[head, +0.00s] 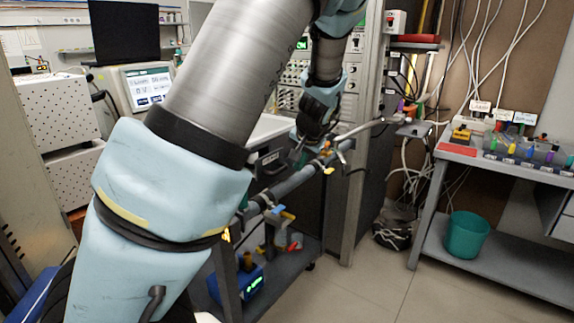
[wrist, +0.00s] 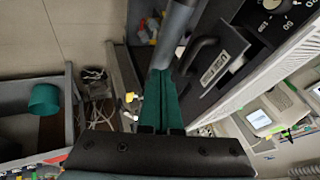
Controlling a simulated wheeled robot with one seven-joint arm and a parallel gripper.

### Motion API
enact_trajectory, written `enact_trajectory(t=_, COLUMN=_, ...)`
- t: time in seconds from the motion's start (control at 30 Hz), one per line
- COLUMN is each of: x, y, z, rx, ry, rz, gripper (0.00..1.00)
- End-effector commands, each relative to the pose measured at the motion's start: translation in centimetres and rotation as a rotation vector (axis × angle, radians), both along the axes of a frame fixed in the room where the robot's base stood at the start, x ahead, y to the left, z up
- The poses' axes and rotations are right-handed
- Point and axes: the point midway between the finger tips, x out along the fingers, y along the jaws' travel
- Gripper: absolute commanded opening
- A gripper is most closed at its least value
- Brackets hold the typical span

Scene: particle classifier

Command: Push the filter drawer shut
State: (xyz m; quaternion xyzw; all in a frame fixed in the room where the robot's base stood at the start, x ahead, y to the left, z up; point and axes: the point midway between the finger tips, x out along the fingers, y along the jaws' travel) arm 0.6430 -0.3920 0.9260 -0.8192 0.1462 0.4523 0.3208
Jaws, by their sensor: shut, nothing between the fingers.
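The filter drawer (wrist: 230,48) is a dark front with a bar handle and a white label plate, to the right of my fingers in the wrist view. In the head view its dark front (head: 268,163) shows beside my arm, partly hidden by it. How far it stands out is hard to tell. My gripper (wrist: 160,98) has green fingers, shut together with nothing between them. They point along a grey pipe beside the drawer; contact is unclear. In the head view my gripper (head: 298,153) is small and dark, near the pipe and drawer.
The grey pipe (head: 290,184) with yellow and blue valve handles runs in front of the cabinet. A side table (head: 475,155) with coloured items stands at right, a teal bin (head: 465,236) on its lower shelf. A monitor (head: 147,85) stands at left.

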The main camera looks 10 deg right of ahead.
Motion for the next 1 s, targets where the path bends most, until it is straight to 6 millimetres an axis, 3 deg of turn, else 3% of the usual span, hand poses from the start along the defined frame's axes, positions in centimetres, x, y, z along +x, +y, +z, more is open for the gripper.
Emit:
enact_trajectory(t=0.07, x=0.9, y=0.3, z=-1.4, rx=0.003, ry=0.002, rz=0.004, gripper=0.0)
enact_trajectory(t=0.3, x=2.9, y=2.2, z=-1.8, rx=-0.001, ry=0.001, rz=0.002, gripper=0.0)
enact_trajectory(t=0.87, x=3.6, y=2.8, z=-2.1, rx=-0.001, ry=0.0, rz=-0.001, gripper=0.0)
enact_trajectory(t=1.0, x=4.6, y=3.8, z=-2.1, rx=-0.002, ry=-0.001, rz=0.004, gripper=0.0)
